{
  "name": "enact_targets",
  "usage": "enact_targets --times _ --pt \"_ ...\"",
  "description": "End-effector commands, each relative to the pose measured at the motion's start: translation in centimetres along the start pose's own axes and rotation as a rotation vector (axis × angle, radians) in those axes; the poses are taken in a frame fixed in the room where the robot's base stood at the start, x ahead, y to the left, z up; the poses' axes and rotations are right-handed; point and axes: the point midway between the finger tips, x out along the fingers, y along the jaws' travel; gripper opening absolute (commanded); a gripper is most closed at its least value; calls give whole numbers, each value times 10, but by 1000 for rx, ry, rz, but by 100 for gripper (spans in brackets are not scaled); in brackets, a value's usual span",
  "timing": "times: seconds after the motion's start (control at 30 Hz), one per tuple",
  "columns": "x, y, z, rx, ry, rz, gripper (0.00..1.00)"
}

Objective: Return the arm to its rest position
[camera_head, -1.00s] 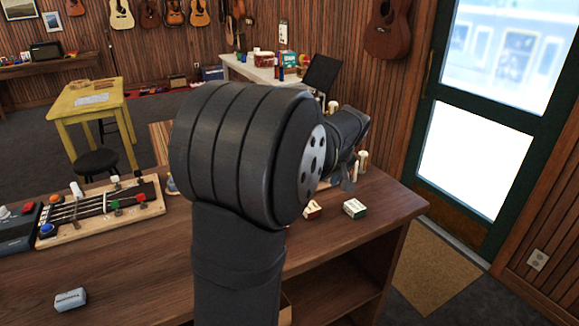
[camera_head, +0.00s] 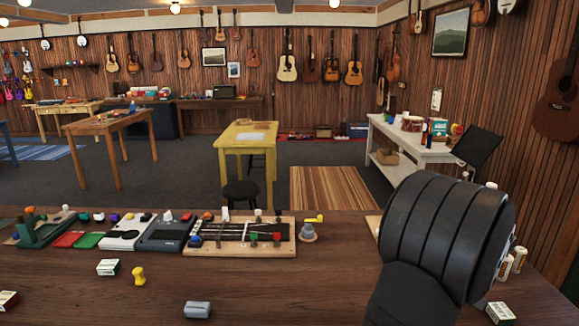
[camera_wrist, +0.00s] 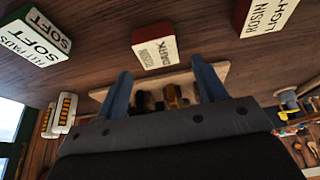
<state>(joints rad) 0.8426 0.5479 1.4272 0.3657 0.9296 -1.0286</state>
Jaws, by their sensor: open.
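My arm (camera_head: 440,240) stands at the right of the head view, with its rounded dark joint over the right end of the wooden counter (camera_head: 260,285). My gripper is hidden behind it there. In the wrist view my gripper (camera_wrist: 160,66) has its two blue-grey fingers apart, with nothing held between them. A pale wooden board (camera_wrist: 225,72) with small dark and brown items shows beyond the fingers. The wrist picture looks upside down.
In the wrist view a dark rosin box (camera_wrist: 154,45), a light rosin box (camera_wrist: 262,16) and a green-and-white "SOFT" box (camera_wrist: 36,38) are near the fingers.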

Motion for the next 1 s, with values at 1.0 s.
enact_targets --times 1.0 --pt "-20 1 11 -1 3 4 65"
